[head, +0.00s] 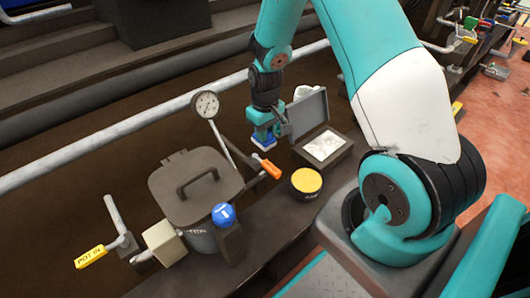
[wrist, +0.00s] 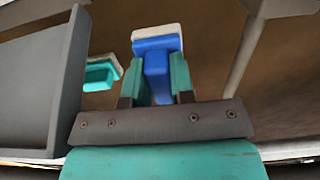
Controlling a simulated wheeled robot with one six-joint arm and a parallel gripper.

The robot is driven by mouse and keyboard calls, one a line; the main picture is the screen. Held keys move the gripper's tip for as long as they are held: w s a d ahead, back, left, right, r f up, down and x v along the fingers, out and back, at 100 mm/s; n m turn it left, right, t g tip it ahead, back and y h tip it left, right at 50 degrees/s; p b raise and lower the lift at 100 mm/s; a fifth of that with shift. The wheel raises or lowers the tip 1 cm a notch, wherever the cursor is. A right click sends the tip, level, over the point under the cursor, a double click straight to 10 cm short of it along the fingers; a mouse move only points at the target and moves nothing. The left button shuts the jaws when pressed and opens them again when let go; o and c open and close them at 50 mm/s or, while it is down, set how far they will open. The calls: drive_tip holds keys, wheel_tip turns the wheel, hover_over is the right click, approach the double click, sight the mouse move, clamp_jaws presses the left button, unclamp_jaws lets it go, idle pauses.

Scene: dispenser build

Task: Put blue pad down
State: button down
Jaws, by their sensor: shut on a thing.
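The blue pad (wrist: 156,55) has a blue block grip and a pale whitish face. In the wrist view my gripper (wrist: 167,82) is shut on its blue grip, with a teal finger on each side. In the head view my gripper (head: 264,133) points down and holds the blue pad (head: 263,142) in the air. The pad is to the left of an open grey box (head: 330,160) with a raised lid and a pale sheet inside. A round dark tin with a yellow top (head: 306,181) sits in front of the box.
A dark pot with a handled lid (head: 195,185) stands at left, with a blue ball-like knob (head: 223,214) in front. A pressure gauge (head: 206,105) and an orange-handled lever (head: 267,167) are close to my gripper. A yellow-handled lever (head: 91,257) is at far left.

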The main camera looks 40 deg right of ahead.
sight(265, 145)
drive_tip(key=shift+f+b, duration=1.05)
drive_tip(key=shift+f, duration=1.7)
drive_tip(key=shift+f, duration=0.2)
drive_tip(key=c, duration=1)
unclamp_jaws()
drive_tip(key=shift+r, duration=0.15)
